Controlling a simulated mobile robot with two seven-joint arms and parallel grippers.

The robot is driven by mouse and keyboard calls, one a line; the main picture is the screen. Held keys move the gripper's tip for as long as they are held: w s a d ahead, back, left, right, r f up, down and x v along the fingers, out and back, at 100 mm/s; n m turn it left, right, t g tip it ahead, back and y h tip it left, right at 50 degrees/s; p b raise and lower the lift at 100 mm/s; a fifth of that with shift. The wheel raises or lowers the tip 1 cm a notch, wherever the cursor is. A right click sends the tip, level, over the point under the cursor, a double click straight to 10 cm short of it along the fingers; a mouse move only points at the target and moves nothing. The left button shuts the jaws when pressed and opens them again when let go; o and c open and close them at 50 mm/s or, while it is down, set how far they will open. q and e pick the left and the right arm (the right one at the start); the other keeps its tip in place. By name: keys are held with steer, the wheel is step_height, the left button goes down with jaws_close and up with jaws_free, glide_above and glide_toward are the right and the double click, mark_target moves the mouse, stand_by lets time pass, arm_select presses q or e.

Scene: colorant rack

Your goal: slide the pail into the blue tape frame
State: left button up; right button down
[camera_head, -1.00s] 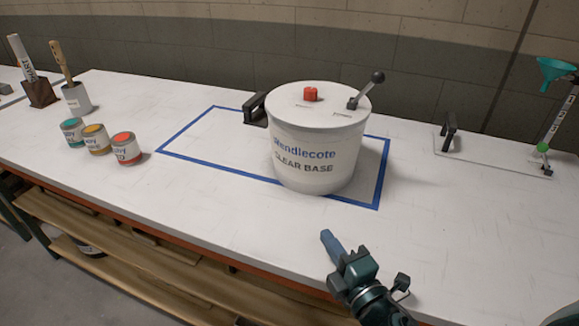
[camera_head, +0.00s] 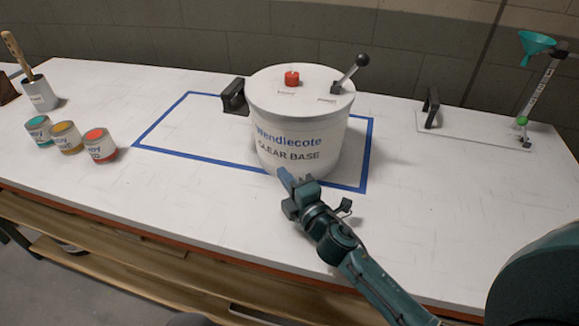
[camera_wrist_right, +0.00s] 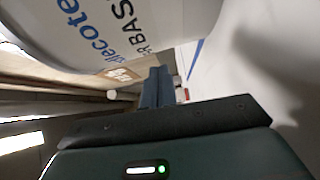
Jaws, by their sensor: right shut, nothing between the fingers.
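The white pail (camera_head: 297,150), lettered "Wendlecote CLEAR BASE", stands upright on the bench with a red knob and a black-knobbed lever on its lid. A black handle (camera_head: 233,97) shows at its left side. The blue tape frame (camera_head: 187,154) is a rectangle on the bench. The pail stands over its right part and hides a stretch of its front line. My right gripper (camera_head: 285,178) is shut and empty, its tips at the pail's lower front. In the right wrist view the fingers (camera_wrist_right: 158,86) lie beside the pail (camera_wrist_right: 110,25); contact is unclear. My left gripper is not in view.
Several small paint cans (camera_head: 68,138) stand left of the frame. A clear plate with a black handle (camera_head: 431,107) and a stand with a teal funnel (camera_head: 537,43) are at the right. The bench front right is clear.

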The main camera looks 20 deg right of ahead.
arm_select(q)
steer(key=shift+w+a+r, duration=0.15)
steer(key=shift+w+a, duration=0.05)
arm_select(e)
steer(key=shift+w+d, duration=0.8)
steer(key=shift+w, duration=0.3)
steer(key=w+d, duration=0.1)
steer(key=w, duration=0.1)
steer(key=w+d, duration=0.2)
steer(key=w, duration=0.1)
steer(key=shift+w+d+f, duration=0.1)
steer(key=shift+w+d, duration=0.2)
steer(key=shift+d, duration=0.1)
steer(key=shift+w+d, duration=0.2)
steer(key=shift+w, duration=0.1)
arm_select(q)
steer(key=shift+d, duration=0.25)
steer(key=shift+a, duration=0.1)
arm_select(e)
steer(key=shift+s, duration=0.1)
